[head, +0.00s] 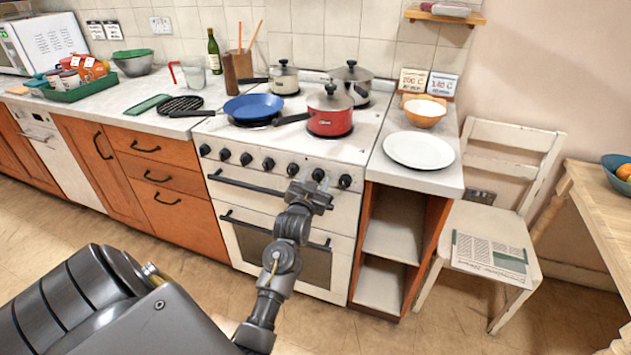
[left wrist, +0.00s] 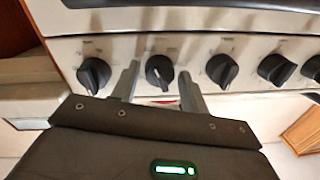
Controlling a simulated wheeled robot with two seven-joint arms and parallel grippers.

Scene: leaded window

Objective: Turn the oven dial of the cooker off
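The white cooker (head: 222,177) has a row of several black dials along its front panel. My left gripper (head: 313,187) is at the right part of this row, with its fingers pointing at the panel. In the left wrist view the gripper (left wrist: 159,77) is open, and one dial (left wrist: 160,71) shows between its fingertips. This looks like the second dial from the right in the head view (head: 318,175). A pale pointer mark shows on it, slanting downward in the wrist view. I cannot tell whether the fingers touch it. The dial markings are too small to read. My right gripper is not in view.
A white plate (head: 419,150) and a bowl (head: 425,113) are on the right counter. A white chair (head: 490,220) stands further right. Floor before the cooker is clear.

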